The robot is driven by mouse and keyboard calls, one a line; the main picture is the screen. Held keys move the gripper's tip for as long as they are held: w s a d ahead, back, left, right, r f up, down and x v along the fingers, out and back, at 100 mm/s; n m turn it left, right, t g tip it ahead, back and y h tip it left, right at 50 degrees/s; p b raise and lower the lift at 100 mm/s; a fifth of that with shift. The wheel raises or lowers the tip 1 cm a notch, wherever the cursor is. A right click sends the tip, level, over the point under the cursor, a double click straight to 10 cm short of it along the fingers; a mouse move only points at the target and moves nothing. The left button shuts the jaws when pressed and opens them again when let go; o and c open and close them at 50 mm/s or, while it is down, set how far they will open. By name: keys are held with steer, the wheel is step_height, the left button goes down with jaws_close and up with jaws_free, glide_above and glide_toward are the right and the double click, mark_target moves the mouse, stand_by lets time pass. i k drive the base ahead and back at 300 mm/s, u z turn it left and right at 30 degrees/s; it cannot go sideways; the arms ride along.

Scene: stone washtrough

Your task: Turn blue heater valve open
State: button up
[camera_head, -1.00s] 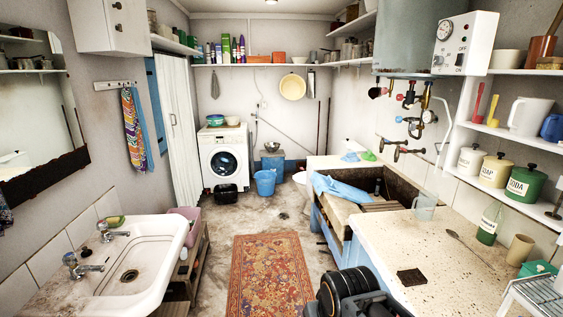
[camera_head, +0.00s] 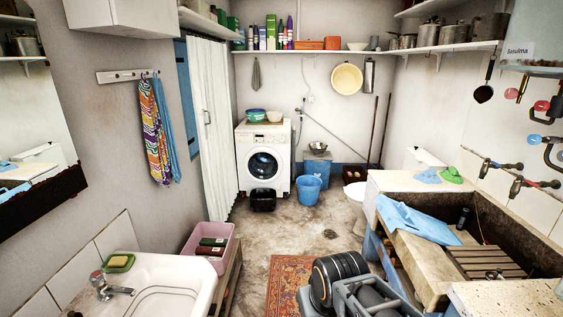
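The pale heater tank (camera_head: 528,50) is at the top right, cut off by the picture edge. Below it are dark pipes with coloured handles. A blue valve handle (camera_head: 534,139) sits on the wall pipework at the far right edge. Two red handles (camera_head: 541,105) and (camera_head: 511,93) are above it. I cannot tell from this angle how far the blue valve is turned. Black and grey parts of my own arm show at the bottom centre, folded low and well apart from the valve. My gripper's fingers do not show.
The stone trough (camera_head: 480,215), with a blue cloth (camera_head: 415,218) on its edge, stands at the right below the pipes. A washbasin (camera_head: 165,280) and a pink crate (camera_head: 208,245) line the left. Bare floor and a rug (camera_head: 290,275) lie between, toward the washing machine (camera_head: 263,158).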

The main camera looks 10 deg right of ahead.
mark_target(533, 139)
steer(key=z, duration=0.1)
steer(key=i, duration=2.05)
steer(key=z, duration=1.25)
steer(key=i, duration=1.15)
steer(key=z, duration=1.15)
